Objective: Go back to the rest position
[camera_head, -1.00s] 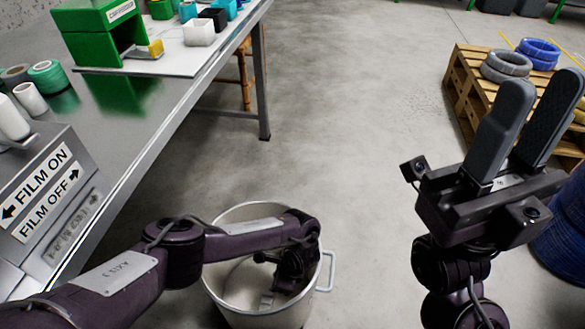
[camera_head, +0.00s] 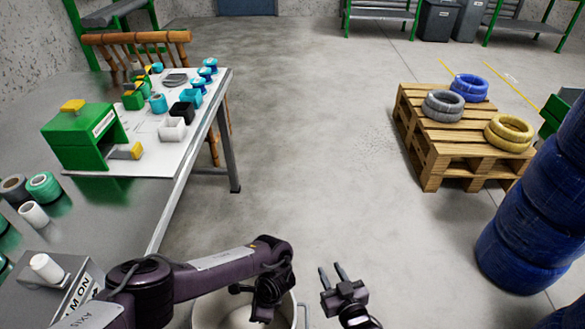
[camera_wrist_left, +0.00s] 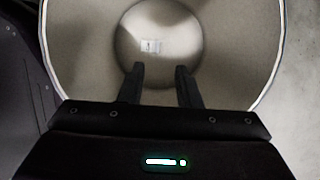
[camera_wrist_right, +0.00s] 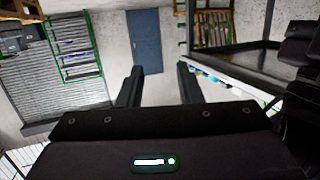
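My left gripper (camera_wrist_left: 161,75) points down over a round metal pot (camera_wrist_left: 75,35). Its two dark fingers are apart with nothing between them. In the head view the left arm comes in from the lower left and its hand hangs at the pot's rim (camera_head: 202,315). A small white label (camera_wrist_left: 151,46) shows on the pot's floor. My right gripper (camera_head: 332,270) is just right of the pot, fingers apart and empty. In the right wrist view its fingers (camera_wrist_right: 160,75) frame only the distant room. A blue cable coil (camera_head: 469,87) lies on the wooden pallet (camera_head: 432,165), far from both grippers.
A grey coil (camera_head: 443,106) and a yellow coil (camera_head: 509,133) share the pallet. The metal worktable (camera_head: 140,215) at left bears a green box (camera_head: 80,140) and small bins. The floor between table and pallet is clear.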

